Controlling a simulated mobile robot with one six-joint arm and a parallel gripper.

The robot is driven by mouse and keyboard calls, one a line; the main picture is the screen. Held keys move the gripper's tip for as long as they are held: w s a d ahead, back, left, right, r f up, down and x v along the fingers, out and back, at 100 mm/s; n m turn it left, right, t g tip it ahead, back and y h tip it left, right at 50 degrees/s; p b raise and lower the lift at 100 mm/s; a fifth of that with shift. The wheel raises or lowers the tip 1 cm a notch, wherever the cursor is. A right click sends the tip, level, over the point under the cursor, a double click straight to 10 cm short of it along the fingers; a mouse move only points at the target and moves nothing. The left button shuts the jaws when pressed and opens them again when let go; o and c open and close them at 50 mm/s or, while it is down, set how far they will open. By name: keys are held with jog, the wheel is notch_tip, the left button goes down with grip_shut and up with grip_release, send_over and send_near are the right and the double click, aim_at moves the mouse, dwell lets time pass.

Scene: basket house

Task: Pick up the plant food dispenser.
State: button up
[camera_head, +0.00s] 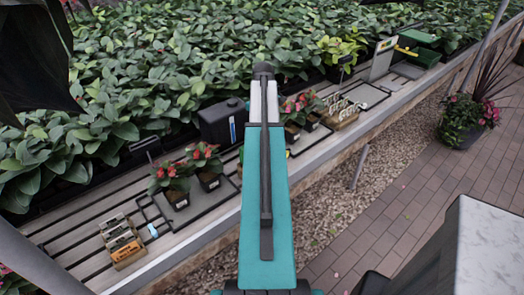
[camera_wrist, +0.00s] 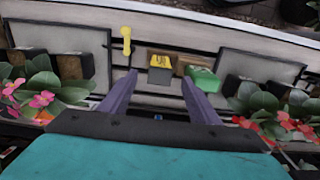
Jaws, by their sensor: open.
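No item is plainly labelled as the plant food dispenser, and I cannot tell for certain which it is. In the wrist view, a dark box with a yellow top (camera_wrist: 161,64) stands on the bench ahead of my gripper (camera_wrist: 158,79). A green object (camera_wrist: 202,80) sits just to its right, and a yellow long-handled item (camera_wrist: 126,39) lies to its left. My gripper's two purple-grey fingers are apart, with nothing seen held between them. In the head view, my teal arm covers this part of the bench and the fingers are hidden; a little green shows beside it.
Red-flowered pots (camera_head: 175,184) stand on trays along the slatted bench (camera_head: 75,225). A black tank with a blue strip (camera_head: 221,121) stands behind them. Label blocks (camera_head: 121,240) sit at left; a green box (camera_head: 418,47) is far right. Dense foliage lines the back.

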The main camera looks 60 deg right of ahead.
jog(key=shift+f, duration=0.2)
jog(key=shift+w+f+p, duration=0.2)
jog(key=shift+f+p, duration=0.65)
jog(key=shift+f, duration=1.55)
jog(key=shift+c, duration=0.2)
grip_shut()
